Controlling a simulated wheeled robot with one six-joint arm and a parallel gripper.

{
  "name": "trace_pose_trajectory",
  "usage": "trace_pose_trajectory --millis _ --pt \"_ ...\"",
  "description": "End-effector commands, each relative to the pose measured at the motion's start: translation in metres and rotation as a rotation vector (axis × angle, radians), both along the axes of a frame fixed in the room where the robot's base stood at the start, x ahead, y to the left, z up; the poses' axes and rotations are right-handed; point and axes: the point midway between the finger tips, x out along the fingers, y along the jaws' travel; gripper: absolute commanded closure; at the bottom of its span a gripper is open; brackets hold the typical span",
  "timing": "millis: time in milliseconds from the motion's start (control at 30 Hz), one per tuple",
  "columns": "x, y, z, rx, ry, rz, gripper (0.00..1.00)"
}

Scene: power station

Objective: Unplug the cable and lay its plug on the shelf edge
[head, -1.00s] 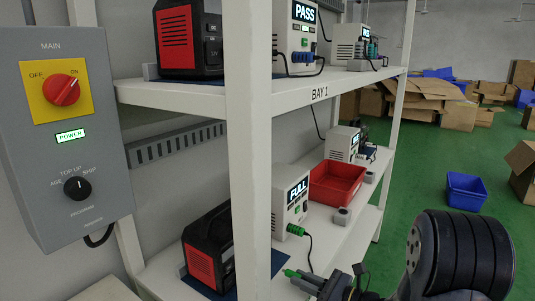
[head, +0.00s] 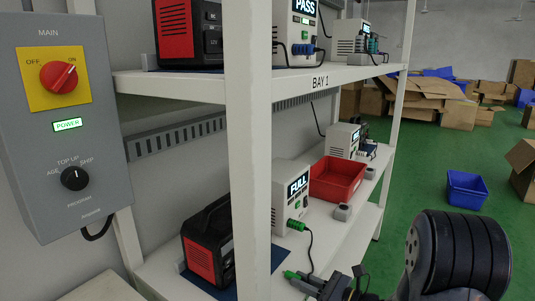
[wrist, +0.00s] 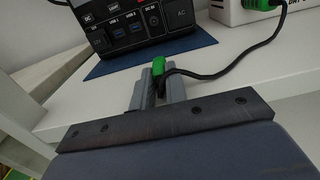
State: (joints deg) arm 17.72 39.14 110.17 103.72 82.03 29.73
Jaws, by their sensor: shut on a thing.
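My gripper (wrist: 157,95) is shut on the cable's green plug (wrist: 158,66) at the front of the lower shelf (wrist: 225,60). The plug is apart from the sockets of the black and red power station (wrist: 140,22); I cannot tell whether it touches the shelf. The black cable (wrist: 215,76) runs right to a green connector (wrist: 262,4) in the white charger. In the head view the plug (head: 290,275) shows at the tip of my gripper (head: 312,281), and the charger (head: 291,195) reads FULL, with the power station (head: 209,245) left of it.
A white post (head: 249,150) hides part of the lower shelf. A red bin (head: 338,180) and a small grey block (head: 343,212) stand farther along it. The grey control box (head: 60,120) is at left. A blue bin (head: 467,188) sits on the green floor.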

Motion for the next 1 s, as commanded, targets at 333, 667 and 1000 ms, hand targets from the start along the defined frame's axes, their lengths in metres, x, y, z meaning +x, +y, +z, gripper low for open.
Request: trace_pose_trajectory --millis 333,667,1000 --pt "0.000 0.000 0.000 -0.001 0.001 0.000 0.73" --pt "0.000 0.000 0.000 -0.001 0.001 0.000 0.61" --pt "-0.016 -0.026 0.001 -0.001 0.003 -0.006 0.61"
